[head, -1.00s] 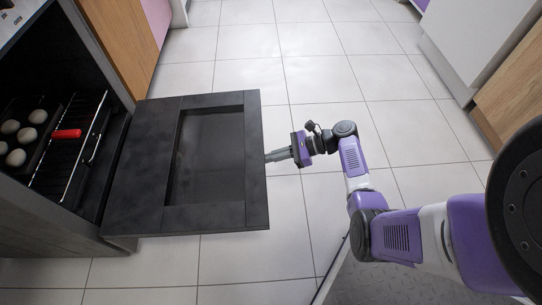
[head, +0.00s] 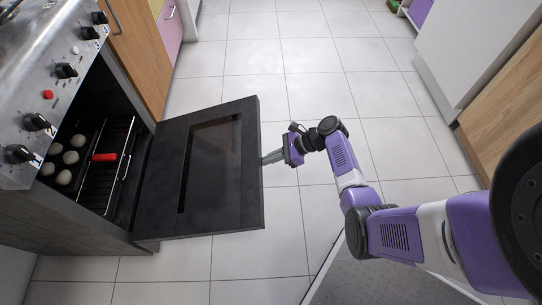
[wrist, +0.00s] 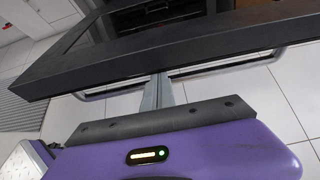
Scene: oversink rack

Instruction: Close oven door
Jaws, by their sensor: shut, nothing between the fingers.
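The black oven door (head: 160,190) hangs open from the oven at the left in the head view, tilted part of the way up. The oven cavity (head: 84,125) behind it is uncovered. My gripper (head: 265,160) is at the door's free outer edge, its fingers together with nothing between them. In the wrist view the fingers (wrist: 158,92) reach to the door's edge (wrist: 200,46), by a light handle bar (wrist: 235,60) on the outer side. The fingertips are hidden behind the edge, so I cannot tell whether they touch it.
Inside the oven are a wire rack (head: 103,170), a red object (head: 104,157) and several pale round items (head: 70,157). The control panel (head: 62,65) with knobs is above. Tiled floor (head: 290,85) is clear beyond the door; white and wooden cabinets (head: 480,50) stand right.

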